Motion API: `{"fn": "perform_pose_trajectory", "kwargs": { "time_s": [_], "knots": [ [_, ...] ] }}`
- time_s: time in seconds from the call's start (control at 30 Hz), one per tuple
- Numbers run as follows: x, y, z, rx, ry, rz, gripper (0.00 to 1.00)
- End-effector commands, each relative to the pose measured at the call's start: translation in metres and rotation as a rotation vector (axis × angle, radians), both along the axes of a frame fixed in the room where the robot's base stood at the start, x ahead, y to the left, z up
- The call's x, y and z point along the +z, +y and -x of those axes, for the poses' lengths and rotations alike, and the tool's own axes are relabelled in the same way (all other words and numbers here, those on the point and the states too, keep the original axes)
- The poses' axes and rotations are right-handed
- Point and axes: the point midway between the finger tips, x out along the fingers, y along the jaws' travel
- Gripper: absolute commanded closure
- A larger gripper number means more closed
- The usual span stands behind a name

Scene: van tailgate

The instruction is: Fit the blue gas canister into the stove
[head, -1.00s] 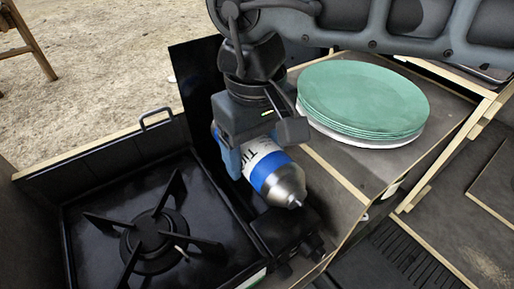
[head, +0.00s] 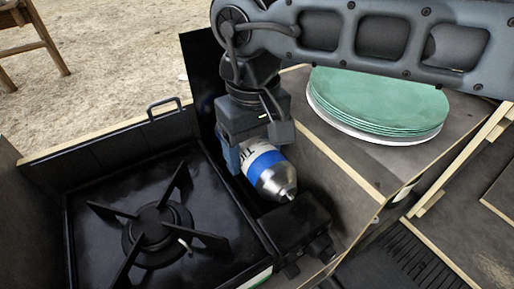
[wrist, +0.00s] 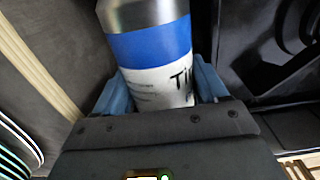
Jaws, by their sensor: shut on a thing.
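The blue gas canister (head: 265,168) has a white and blue label and a silver shoulder with a small nozzle. My gripper (head: 240,152) is shut around its body and holds it tilted, nozzle toward the lower right. In the wrist view the canister (wrist: 150,50) sits between the blue fingers of my gripper (wrist: 153,90). The black stove (head: 90,215) is at the left, with one burner (head: 158,235). The canister is over the narrow bay at the stove's right side, its nozzle near the black regulator block (head: 297,222). I cannot tell whether they touch.
A stack of green plates (head: 375,98) stands on the wooden box top to the right. A black upright panel (head: 203,85) rises behind the bay. A wooden-edged wall (head: 340,165) borders the bay on the right.

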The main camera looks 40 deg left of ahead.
Motion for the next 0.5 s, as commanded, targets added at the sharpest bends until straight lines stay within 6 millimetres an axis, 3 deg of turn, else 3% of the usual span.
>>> {"fn": "perform_pose_trajectory", "kwargs": {
  "time_s": [0.13, 0.2, 0.23, 0.3, 0.5],
  "knots": [
    [-0.008, 0.004, -0.001, 0.0, 0.0, -0.001, 0.71],
    [-0.012, 0.005, -0.002, 0.001, 0.0, -0.001, 0.85],
    [-0.014, 0.005, -0.002, 0.001, 0.0, -0.001, 0.85],
    [-0.018, 0.006, -0.002, 0.001, 0.0, -0.001, 1.0],
    [-0.029, 0.008, -0.003, 0.001, 0.001, 0.0, 1.0]
  ]
}}
